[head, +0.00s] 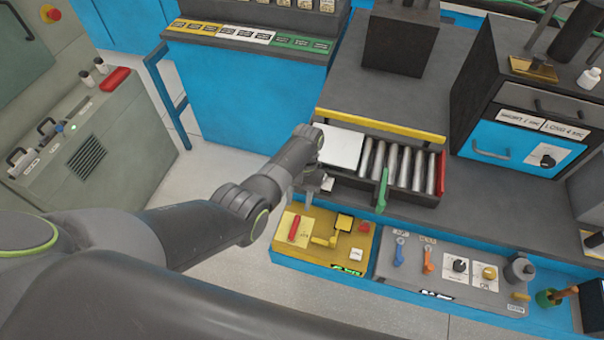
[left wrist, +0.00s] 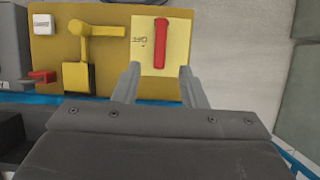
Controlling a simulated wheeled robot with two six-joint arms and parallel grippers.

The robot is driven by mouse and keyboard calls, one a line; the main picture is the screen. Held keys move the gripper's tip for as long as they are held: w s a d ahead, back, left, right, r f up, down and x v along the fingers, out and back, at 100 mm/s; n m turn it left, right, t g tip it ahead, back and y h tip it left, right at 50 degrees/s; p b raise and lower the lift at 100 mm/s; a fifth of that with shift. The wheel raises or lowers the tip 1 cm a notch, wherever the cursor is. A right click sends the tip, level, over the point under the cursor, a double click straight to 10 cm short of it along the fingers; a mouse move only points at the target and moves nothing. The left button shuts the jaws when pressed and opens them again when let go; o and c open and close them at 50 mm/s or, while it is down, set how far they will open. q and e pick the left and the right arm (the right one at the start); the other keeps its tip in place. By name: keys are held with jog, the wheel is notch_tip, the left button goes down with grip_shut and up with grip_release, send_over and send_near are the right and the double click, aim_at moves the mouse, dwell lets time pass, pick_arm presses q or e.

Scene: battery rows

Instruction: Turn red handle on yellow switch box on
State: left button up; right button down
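The yellow switch box (head: 339,255) sits at the front left of the blue-edged bench. Its red handle (head: 293,228) is on a pale yellow plate at the box's left end. In the left wrist view the red handle (left wrist: 161,44) points along the picture's vertical, beside a label that seems to read OFF. My left gripper (head: 308,201) is just behind the box. In the left wrist view its two fingers (left wrist: 158,80) are apart with nothing between the tips, and the handle lies just beyond them. My right gripper is not in view.
The box also carries a yellow lever (left wrist: 95,40), a white button (left wrist: 44,25) and a red switch (left wrist: 40,77). A grey panel (head: 456,250) with blue and orange levers stands to its right. A roller tray (head: 397,165) with a green lever lies behind.

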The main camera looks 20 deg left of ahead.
pick_arm(q)
jog(key=b+v, duration=0.1)
jog(key=v, duration=0.7)
jog(key=shift+w+r, duration=0.2)
jog(key=shift+r, duration=0.15)
